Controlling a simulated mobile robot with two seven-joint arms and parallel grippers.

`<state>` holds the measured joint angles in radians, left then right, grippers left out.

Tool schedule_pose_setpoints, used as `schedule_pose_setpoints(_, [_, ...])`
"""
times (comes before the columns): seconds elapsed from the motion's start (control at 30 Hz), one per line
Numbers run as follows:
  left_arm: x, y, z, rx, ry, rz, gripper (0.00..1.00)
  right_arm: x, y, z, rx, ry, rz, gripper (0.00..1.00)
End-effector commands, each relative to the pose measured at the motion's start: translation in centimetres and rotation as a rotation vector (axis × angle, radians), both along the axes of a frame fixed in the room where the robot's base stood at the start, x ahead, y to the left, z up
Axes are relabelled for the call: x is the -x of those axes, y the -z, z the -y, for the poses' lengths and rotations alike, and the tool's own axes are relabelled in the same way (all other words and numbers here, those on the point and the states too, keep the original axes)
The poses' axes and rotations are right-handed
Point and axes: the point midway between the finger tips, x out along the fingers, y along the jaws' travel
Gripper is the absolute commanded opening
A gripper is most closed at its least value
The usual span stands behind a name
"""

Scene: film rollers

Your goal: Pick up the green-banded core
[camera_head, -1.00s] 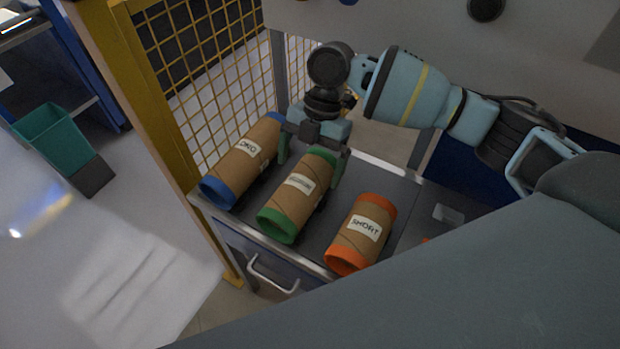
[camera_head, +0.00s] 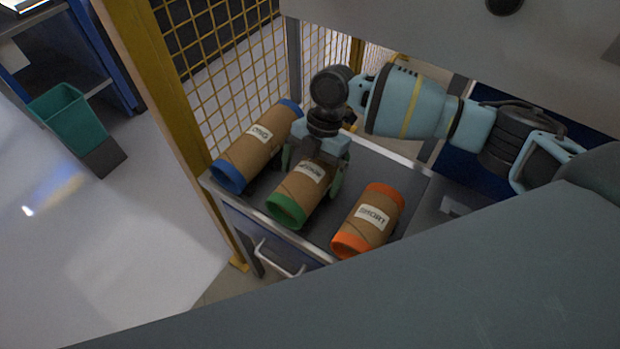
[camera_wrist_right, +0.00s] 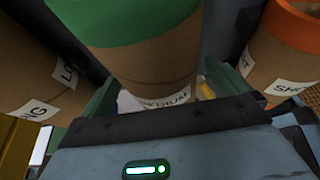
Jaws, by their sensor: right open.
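The green-banded core (camera_head: 303,190) is a brown cardboard tube with a white label, lying on the grey cart top between two other tubes. My right gripper (camera_head: 314,180) is above its far part, with one green finger on each side of the tube. In the right wrist view the core (camera_wrist_right: 150,65) lies between the two open fingers (camera_wrist_right: 155,95), and its label reads "MEDIUM", partly cut off. Its far end is hidden under the gripper in the head view. I cannot tell whether the fingers touch it. My left gripper is not in view.
A blue-banded core (camera_head: 257,147) labelled "LONG" lies close on the left. An orange-banded core (camera_head: 368,220) labelled "SHORT" lies on the right. The cart (camera_head: 400,187) has a raised metal edge. A yellow mesh fence (camera_head: 225,60) stands behind, and a green bin (camera_head: 70,118) is at far left.

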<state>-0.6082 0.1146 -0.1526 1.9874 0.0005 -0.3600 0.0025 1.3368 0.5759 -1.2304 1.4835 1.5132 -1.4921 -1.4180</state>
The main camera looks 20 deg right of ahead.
Motion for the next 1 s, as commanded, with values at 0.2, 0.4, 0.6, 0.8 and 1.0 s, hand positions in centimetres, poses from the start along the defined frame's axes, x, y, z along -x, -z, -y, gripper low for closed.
schedule_pose_setpoints(0.2, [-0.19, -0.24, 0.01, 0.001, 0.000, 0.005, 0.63, 0.40, 1.35, -0.41, 0.001, 0.000, 0.001, 1.00])
schedule_pose_setpoints(0.4, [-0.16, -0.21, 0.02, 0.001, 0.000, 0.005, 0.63, 0.43, 1.42, -0.42, 0.000, 0.000, 0.000, 1.00])
schedule_pose_setpoints(0.6, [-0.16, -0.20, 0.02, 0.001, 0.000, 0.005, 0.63, 0.43, 1.41, -0.43, 0.000, 0.000, 0.000, 0.74])
schedule_pose_setpoints(0.8, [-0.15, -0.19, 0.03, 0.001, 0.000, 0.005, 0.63, 0.44, 1.40, -0.42, 0.001, 0.000, -0.001, 0.48])
schedule_pose_setpoints(1.0, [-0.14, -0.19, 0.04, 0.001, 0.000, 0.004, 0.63, 0.42, 1.34, -0.44, 0.000, 0.000, 0.000, 0.44])
